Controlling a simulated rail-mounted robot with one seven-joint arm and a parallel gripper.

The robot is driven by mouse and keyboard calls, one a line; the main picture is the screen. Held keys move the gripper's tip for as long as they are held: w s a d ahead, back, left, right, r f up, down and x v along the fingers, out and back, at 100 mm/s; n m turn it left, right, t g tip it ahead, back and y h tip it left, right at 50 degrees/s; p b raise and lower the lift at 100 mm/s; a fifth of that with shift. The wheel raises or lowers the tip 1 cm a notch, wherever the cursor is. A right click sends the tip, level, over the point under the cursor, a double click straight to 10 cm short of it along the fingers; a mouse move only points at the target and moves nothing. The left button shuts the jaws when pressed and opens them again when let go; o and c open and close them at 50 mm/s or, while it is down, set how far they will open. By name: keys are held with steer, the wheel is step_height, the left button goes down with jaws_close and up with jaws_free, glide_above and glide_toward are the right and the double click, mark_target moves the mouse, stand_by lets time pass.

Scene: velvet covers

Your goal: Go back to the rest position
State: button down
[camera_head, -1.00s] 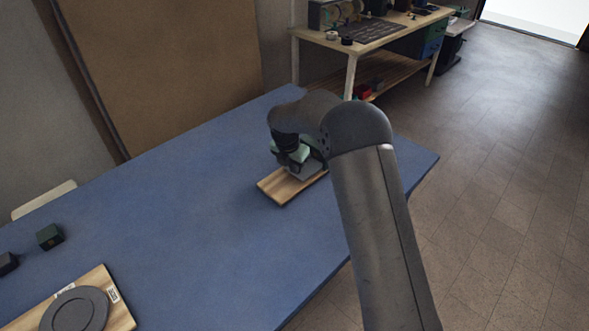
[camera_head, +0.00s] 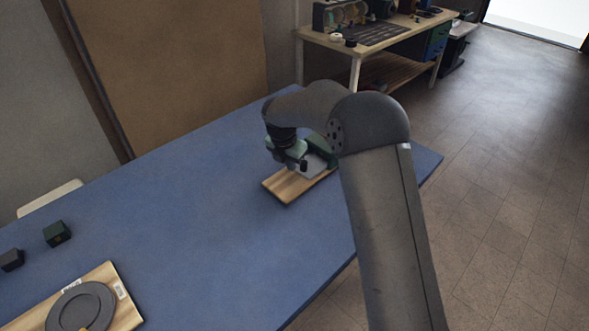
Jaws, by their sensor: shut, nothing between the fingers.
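My gripper (camera_head: 303,165) is near the far right end of the blue table (camera_head: 200,200). It is shut and empty, just above a small wooden board (camera_head: 287,186). A light grey item (camera_head: 316,168) and a dark green item (camera_head: 320,150) show on or behind the board, partly hidden by my gripper and arm. I cannot tell whether the gripper touches any of them. My arm reaches in from the lower right and covers the board's right end.
A second wooden board (camera_head: 124,300) with a round grey plate (camera_head: 82,306) lies at the lower left. Two dark blocks, one green (camera_head: 57,233) and one grey (camera_head: 11,260), stand beyond it. The middle of the table is clear. A workbench (camera_head: 385,40) stands behind.

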steer(key=d+v, duration=0.1)
steer(key=v, duration=0.5)
steer(key=s+d+r+m, duration=0.5)
steer(key=s+d+m, duration=0.2)
steer(key=s+m, duration=0.15)
steer(key=s+d+m, duration=0.4)
steer(key=s+m, duration=0.3)
steer(key=s, duration=0.2)
steer(key=s+d+f+m+g+y, duration=0.1)
steer(key=s+d+m, duration=0.3)
steer(key=s+m, duration=0.3)
steer(key=s+d+m+g, duration=0.1)
steer(key=s+d+m, duration=0.3)
steer(key=s+m, duration=0.3)
steer(key=s, duration=0.5)
steer(key=shift+s+f+y, duration=0.3)
steer(key=shift+f, duration=0.1)
